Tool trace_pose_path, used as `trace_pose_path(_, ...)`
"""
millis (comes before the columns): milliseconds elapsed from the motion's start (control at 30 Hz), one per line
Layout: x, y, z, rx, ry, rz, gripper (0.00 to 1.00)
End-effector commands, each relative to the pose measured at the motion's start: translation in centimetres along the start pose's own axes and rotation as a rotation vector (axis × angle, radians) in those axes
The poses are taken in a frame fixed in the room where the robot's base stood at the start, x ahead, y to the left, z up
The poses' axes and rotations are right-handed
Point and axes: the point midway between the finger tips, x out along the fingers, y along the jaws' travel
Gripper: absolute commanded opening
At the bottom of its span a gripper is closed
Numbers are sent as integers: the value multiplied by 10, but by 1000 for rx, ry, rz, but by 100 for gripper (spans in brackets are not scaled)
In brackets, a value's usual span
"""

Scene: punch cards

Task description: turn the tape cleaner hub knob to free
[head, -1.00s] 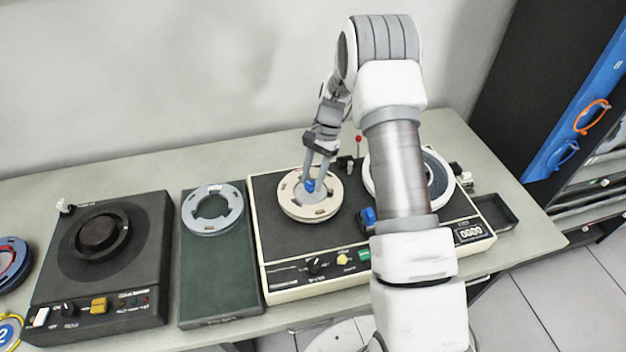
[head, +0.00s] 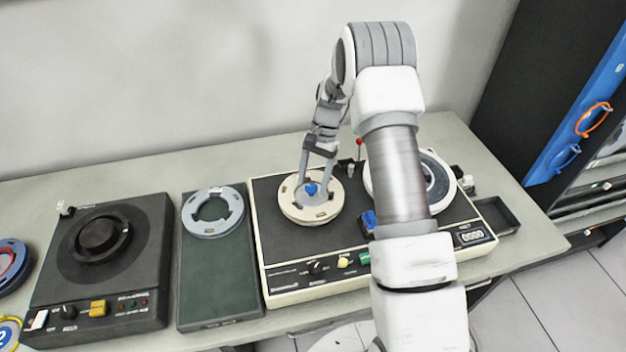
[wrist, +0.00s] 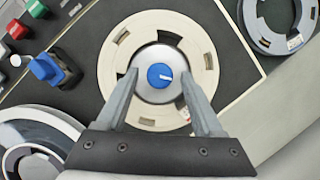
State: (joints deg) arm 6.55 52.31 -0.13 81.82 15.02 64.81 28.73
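The tape cleaner (head: 283,255) is a black-topped, cream-sided machine on the table. A cream reel (head: 325,212) sits on its left hub. The blue hub knob (head: 311,188) is at the reel's centre and also shows in the wrist view (wrist: 160,75), on a silver disc, with a white mark pointing right. My gripper (head: 316,178) is over the reel. In the wrist view its two fingers (wrist: 159,88) are spread wide on either side of the knob, with gaps between them and it. It holds nothing.
A second, white reel (head: 443,190) is on the machine's right, partly behind my arm. A blue block-like part (head: 369,219) stands between the reels. A grey ring (head: 213,211) lies on a green-topped pad (head: 215,275) to the left. A black machine (head: 100,255) stands farther left.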

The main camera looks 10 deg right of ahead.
Motion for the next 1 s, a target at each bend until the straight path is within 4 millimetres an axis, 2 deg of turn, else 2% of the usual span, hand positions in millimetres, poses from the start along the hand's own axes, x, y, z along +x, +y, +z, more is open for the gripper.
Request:
trace_pose_path(300,-1,0,0,1,0,0,72)
trace_pose_path(467,-17,0,-1,1,3,-2,72)
trace_pose_path(1000,-141,0,-1,1,4,-3,72)
